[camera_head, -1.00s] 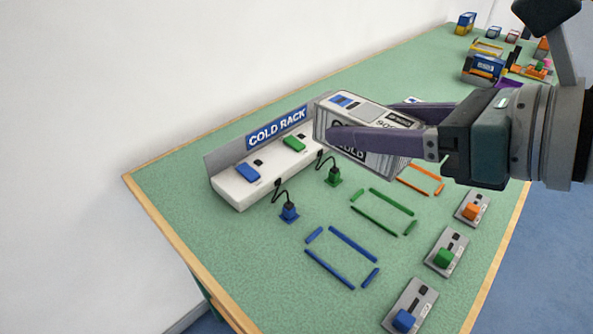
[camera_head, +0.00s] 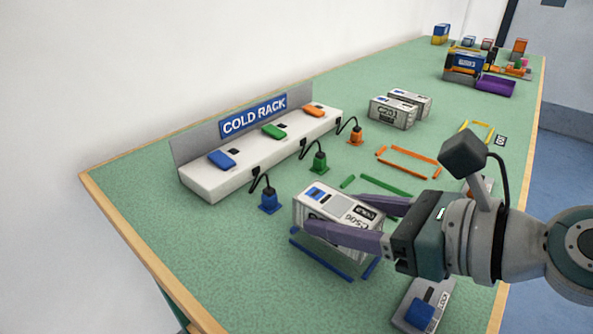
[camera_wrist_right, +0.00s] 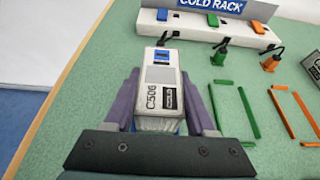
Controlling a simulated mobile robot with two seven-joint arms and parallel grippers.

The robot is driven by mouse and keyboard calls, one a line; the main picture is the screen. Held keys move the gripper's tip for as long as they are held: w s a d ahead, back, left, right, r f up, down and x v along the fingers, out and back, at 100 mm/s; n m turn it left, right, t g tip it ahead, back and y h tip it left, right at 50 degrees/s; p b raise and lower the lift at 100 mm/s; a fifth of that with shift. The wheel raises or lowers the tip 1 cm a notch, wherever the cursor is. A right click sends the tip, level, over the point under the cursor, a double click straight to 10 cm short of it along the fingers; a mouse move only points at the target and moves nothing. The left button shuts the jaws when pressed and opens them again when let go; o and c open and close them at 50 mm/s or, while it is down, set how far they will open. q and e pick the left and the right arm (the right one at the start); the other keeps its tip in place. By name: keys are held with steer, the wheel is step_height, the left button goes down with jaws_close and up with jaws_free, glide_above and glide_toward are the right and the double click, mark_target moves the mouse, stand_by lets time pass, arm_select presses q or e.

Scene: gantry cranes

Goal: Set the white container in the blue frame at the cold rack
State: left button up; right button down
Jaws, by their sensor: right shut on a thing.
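The white container (camera_head: 338,208), with a blue label on its top, is between the fingers of my right gripper (camera_head: 352,222). It also shows in the right wrist view (camera_wrist_right: 160,84), with the gripper's fingers (camera_wrist_right: 163,100) on both sides. The blue frame (camera_head: 318,256) lies on the green table below and around the container; its near bar shows and the container hides part of it. I cannot tell whether the container touches the table. The cold rack (camera_head: 215,185) is a white block with a signboard behind the frame. My left gripper is not in view.
A blue plug (camera_head: 268,200), a green plug (camera_head: 319,162) and an orange plug (camera_head: 356,136) stand before the rack. A green frame (camera_head: 385,186) and an orange frame (camera_head: 408,160) lie beyond. Two other containers (camera_head: 393,112) stand farther back. A blue switch box (camera_head: 422,310) is near the front edge.

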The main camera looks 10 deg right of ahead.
step_height(320, 180, down, 2)
steer(key=shift+f+b, duration=0.2)
steer(key=shift+b, duration=0.2)
steer(key=shift+r, duration=0.15)
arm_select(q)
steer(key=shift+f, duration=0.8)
arm_select(e)
steer(key=c, duration=0.7)
jaws_free()
steer(key=shift+f, duration=0.2)
steer(key=o, duration=0.5)
steer(key=shift+r, duration=0.1)
